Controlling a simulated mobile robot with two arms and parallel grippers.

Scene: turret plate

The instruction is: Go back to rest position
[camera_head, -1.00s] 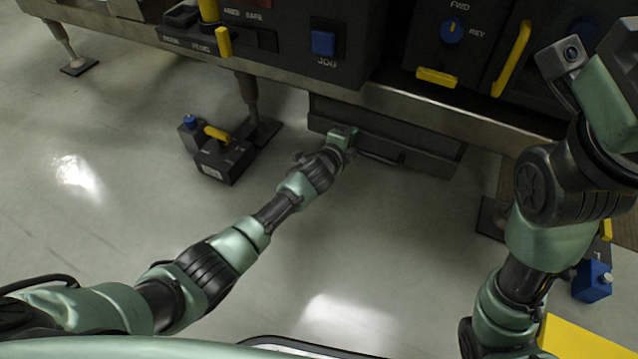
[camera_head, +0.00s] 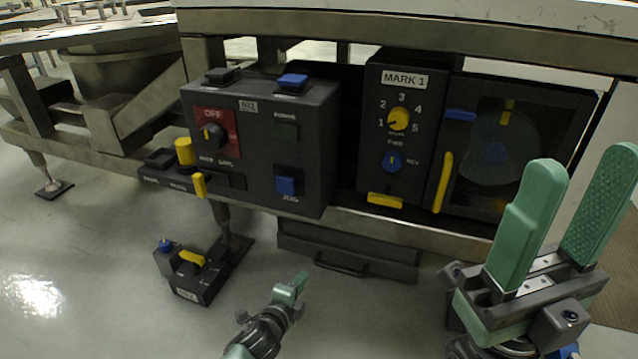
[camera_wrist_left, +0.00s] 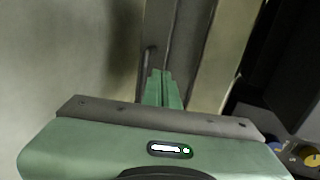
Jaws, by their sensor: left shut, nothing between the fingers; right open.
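My left gripper (camera_head: 298,283) is low in the head view, in front of the closed dark drawer (camera_head: 345,264) under the bench. Its green fingers are together with nothing between them, as the left wrist view also shows (camera_wrist_left: 162,88). I cannot tell from the head view how close the fingertips are to the drawer. My right gripper (camera_head: 570,205) is raised at the right of the head view. Its two green fingers point up and stand well apart, with nothing between them. It covers part of the dark windowed door panel.
A dark control box (camera_head: 262,150) with a red OFF plate and blue buttons hangs under the bench edge (camera_head: 400,38). Right of it is the MARK 1 panel (camera_head: 400,140) with yellow and blue knobs. A small dark box (camera_head: 190,278) stands on the floor at left.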

